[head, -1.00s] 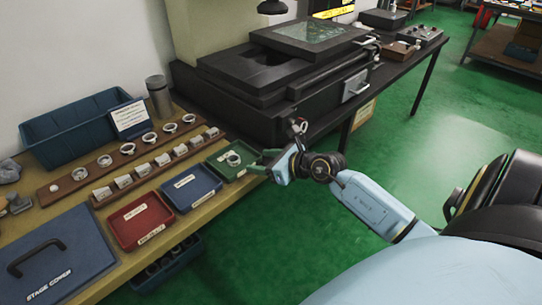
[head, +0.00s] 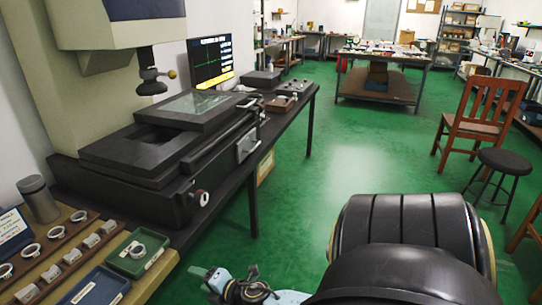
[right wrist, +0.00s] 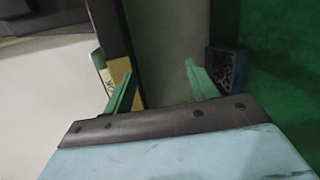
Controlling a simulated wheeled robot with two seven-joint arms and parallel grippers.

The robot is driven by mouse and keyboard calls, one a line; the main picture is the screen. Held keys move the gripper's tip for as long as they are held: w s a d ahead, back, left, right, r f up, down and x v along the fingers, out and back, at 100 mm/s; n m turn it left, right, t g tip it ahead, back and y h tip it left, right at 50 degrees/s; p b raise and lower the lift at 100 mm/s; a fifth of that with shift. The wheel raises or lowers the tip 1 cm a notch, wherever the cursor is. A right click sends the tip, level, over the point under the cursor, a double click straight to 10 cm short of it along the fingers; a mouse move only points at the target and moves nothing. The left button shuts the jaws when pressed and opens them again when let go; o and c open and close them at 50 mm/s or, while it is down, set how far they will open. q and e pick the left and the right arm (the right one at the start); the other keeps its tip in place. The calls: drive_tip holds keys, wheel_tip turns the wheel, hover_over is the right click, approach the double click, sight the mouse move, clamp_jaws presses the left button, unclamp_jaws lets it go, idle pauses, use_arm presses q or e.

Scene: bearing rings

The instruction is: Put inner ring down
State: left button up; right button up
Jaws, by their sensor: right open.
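A pale metal ring (head: 138,250) lies in the green tray (head: 160,247) at the lower left of the head view, near the bench's right end. My right gripper (head: 196,271) is just right of that tray, apart from the ring and past the bench edge. In the right wrist view its two green fingers (right wrist: 158,68) are spread, with nothing between them. The ring is not clear in the wrist view. My left gripper is not in view.
Next to the green tray are a blue tray (head: 95,288), a row of ring holders and a grey cylinder (head: 40,200). A black measuring machine (head: 150,150) stands behind. A dark blue crate (right wrist: 226,68) shows in the wrist view.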

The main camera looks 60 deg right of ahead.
drive_tip(key=s+a+f+m+g+h, duration=0.2)
drive_tip(key=s+f+m+g, duration=0.5)
drive_tip(key=s+f+m, duration=0.7)
drive_tip(key=s+a+f+m+g+y, duration=0.2)
drive_tip(key=s+a+f+g, duration=0.3)
drive_tip(key=s+a+f, duration=0.2)
drive_tip(key=s+f, duration=0.2)
drive_tip(key=s, duration=0.2)
drive_tip(key=shift+f, duration=0.35)
drive_tip(key=shift+w, duration=0.1)
